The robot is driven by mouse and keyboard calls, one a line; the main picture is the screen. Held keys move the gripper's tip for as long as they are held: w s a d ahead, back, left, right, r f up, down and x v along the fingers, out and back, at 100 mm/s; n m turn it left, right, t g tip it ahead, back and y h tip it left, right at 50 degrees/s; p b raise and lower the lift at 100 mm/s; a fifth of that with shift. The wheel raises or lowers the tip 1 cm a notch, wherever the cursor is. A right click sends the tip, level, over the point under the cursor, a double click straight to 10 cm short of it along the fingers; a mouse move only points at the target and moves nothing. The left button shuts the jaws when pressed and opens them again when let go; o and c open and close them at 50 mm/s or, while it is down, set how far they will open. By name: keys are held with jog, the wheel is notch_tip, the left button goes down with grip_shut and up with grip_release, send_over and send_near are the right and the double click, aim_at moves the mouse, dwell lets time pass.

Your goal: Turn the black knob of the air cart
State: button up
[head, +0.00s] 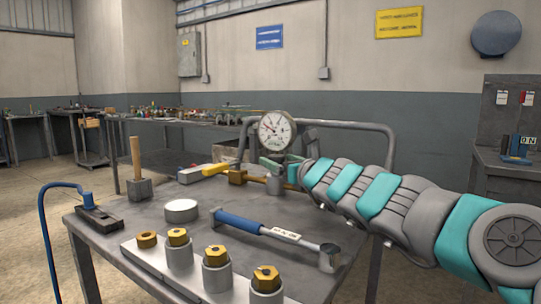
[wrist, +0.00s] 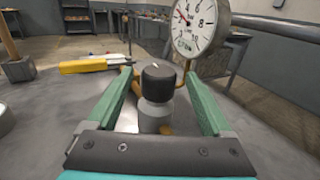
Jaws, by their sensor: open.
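The black knob (wrist: 158,82) sits on top of a grey cylindrical valve body, close in front of my gripper in the wrist view. My gripper (wrist: 160,85) is open, with one green finger on each side of the knob and gaps visible between. A round pressure gauge (wrist: 195,25) stands just behind and right of the knob, on a brass pipe. In the head view the gauge (head: 277,131) is at the back of the cart top (head: 130,222), and my gripper (head: 280,168) reaches in from the right below it.
A torque wrench (head: 255,226) with a blue handle lies across the cart. Several brass-capped posts (head: 217,268) line its front edge. A mallet (head: 138,170), a white disc (head: 181,210) and a yellow-handled tool (wrist: 85,66) are to the left. A tubular rail (head: 350,125) rises behind the gauge.

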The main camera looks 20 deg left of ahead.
aim_at(271, 158)
jog(key=shift+p+x, duration=0.8)
jog(key=shift+x, duration=1.6)
jog(key=shift+s, duration=0.1)
grip_shut()
jog(key=shift+a+f+b, duration=0.1)
jog(key=shift+b, duration=0.35)
